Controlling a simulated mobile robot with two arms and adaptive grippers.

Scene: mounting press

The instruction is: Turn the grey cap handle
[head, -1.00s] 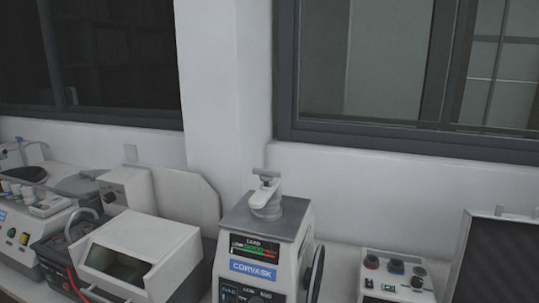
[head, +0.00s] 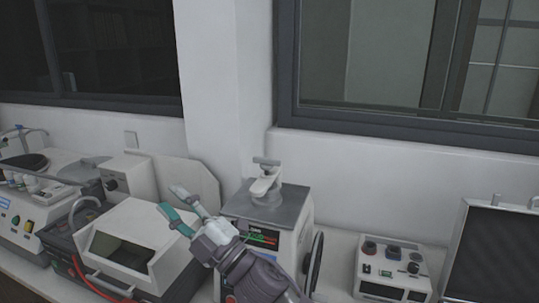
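The mounting press (head: 300,222) stands in the middle of the bench, with a dark grey top plate and a lit display on its front. The grey cap handle (head: 266,161) is a short bar at the top of the pale cap (head: 265,187) on that plate. My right gripper (head: 174,204) is raised in front of the press, to the left of and a little lower than the cap. Its two fingers are spread apart with nothing between them, and it is apart from the handle. My arm hides much of the press front. My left gripper is not in view.
A white machine with a dark window (head: 122,250) stands left of the press. A control box with knobs (head: 392,268) and an open dark-lined case (head: 497,255) stand to the right. A wall with windows is behind. The space above the press is clear.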

